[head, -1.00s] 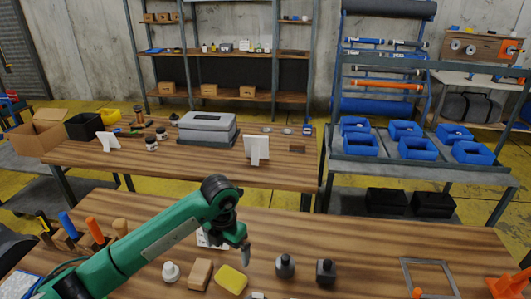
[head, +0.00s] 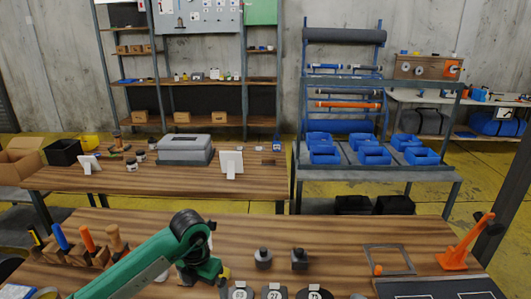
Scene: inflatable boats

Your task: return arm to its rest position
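My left arm is green with dark joints. It comes in from the lower left and bends down over the front wooden workbench (head: 350,235). My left gripper (head: 222,279) is small and dark at the end of this arm, low over the bench. Its fingers are too small and overlapped to tell whether they are open or shut. A bit of yellow (head: 226,272), which looks like the sponge, shows right beside it, mostly hidden by the arm. My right gripper is not in view.
Two dark weights (head: 263,258) stand right of the gripper. Round numbered discs (head: 274,293) lie at the front edge. A tool rack (head: 85,252) stands left. A grey frame (head: 388,260) and an orange stand (head: 466,245) are at right. The bench's back strip is clear.

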